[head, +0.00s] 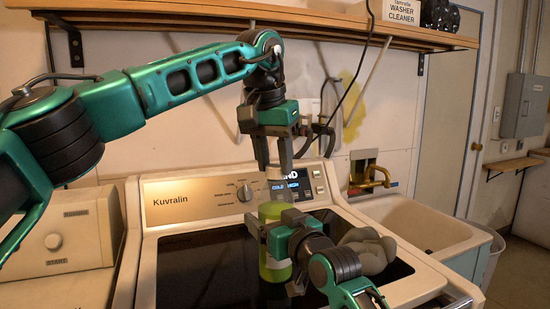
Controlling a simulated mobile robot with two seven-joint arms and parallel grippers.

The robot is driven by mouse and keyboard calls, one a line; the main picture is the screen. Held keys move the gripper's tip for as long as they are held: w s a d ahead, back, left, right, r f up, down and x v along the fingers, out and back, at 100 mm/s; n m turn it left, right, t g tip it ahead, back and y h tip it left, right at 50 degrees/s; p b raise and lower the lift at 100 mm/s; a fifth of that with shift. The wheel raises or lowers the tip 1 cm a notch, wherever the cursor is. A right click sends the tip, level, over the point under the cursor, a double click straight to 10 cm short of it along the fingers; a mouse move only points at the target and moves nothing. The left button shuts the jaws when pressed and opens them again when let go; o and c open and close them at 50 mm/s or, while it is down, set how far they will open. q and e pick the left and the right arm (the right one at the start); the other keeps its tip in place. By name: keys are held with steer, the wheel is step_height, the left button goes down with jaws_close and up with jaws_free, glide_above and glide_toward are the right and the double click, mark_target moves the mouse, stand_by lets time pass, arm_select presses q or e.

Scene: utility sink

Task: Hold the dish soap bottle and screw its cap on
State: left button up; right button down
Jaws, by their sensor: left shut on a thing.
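The dish soap bottle (273,271), clear with green liquid, stands upright on the dark top of the washer. My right gripper (275,236) reaches in from the lower right and is shut around the bottle's middle, hiding part of it. My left gripper (274,165) points straight down over the bottle, its fingers shut on the pale cap (277,173) at the bottle's top. The cap is mostly hidden between the fingers, and I cannot tell how far it sits on the neck.
The washer's control panel (195,200) stands close behind the bottle. A grey lumpy thing (367,249) lies to the right, partly behind my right arm. A utility sink (425,222) with a brass faucet (372,178) is further right. A wooden shelf (270,17) runs above.

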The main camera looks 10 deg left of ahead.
stand_by(0.3)
arm_select(q)
steer(key=o, duration=1)
steer(key=shift+r, duration=2.25)
steer(key=o, duration=0.6)
steer(key=shift+c, duration=0.2)
